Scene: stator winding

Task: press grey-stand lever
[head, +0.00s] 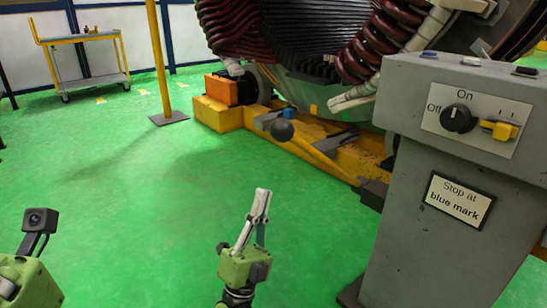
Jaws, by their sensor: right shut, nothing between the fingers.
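The grey stand (425,215) rises at the right of the head view. Its white panel (467,144) carries a black round knob (457,119) marked On and Off, and a small yellow lever (499,130) to the right of the knob. A sign (459,200) below reads "Stop at blue mark". My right gripper (263,198) is shut and empty, pointing up over the green floor, well left of the stand and lower in the picture than the lever. Only part of my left gripper (30,280) shows at the bottom left; its fingers are not visible.
A large stator with dark red coils (390,40) stands behind on a yellow base (340,160). A yellow post (158,60) and a cart (90,83) are at the back left. The green floor between is clear.

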